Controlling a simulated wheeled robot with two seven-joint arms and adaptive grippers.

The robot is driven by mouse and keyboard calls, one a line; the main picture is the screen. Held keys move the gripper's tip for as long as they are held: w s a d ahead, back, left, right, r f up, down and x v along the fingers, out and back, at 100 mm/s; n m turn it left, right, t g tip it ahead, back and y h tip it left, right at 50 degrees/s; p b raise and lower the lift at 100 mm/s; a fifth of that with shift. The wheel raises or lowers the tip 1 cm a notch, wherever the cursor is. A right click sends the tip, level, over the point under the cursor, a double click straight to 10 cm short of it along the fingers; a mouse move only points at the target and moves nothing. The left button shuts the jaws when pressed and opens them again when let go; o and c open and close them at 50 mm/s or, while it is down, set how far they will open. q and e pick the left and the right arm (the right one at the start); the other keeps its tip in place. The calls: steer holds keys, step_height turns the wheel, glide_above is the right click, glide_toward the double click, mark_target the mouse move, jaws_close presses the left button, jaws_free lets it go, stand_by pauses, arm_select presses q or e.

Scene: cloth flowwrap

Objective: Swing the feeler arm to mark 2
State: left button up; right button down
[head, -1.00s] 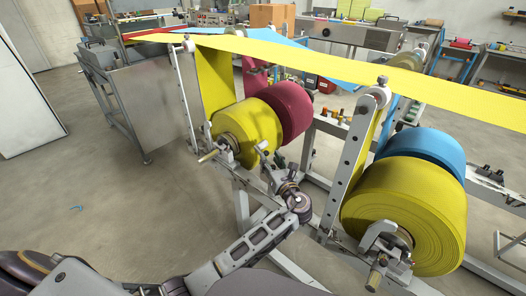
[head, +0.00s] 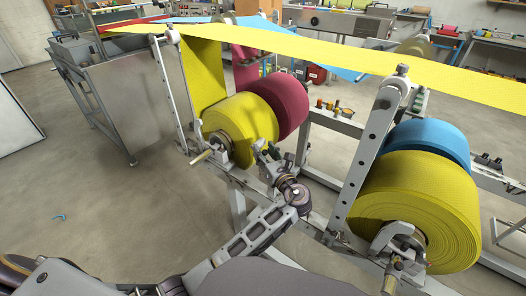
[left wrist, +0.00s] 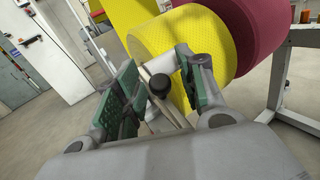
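My left gripper (head: 266,156) is beside the front face of the left yellow roll (head: 238,128) in the head view. In the left wrist view, its two green-padded fingers (left wrist: 159,86) stand apart. A black ball knob (left wrist: 160,85) shows between them, with a visible gap to the right finger; whether it touches the left one is unclear. A thin pale rod (left wrist: 172,109) runs near the knob. I take knob and rod to be the feeler arm, but cannot be sure. No numbered mark is readable. My right gripper is not in view.
A magenta roll (head: 287,103) sits behind the left yellow roll. A second yellow roll (head: 430,205) and a blue roll (head: 425,142) are at the right. A perforated upright (head: 362,165) stands between. A yellow web (head: 330,52) runs overhead. Open floor lies at the left.

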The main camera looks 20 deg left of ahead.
arm_select(q)
steer(key=shift+s+r, duration=0.1)
jaws_close()
stand_by(0.4)
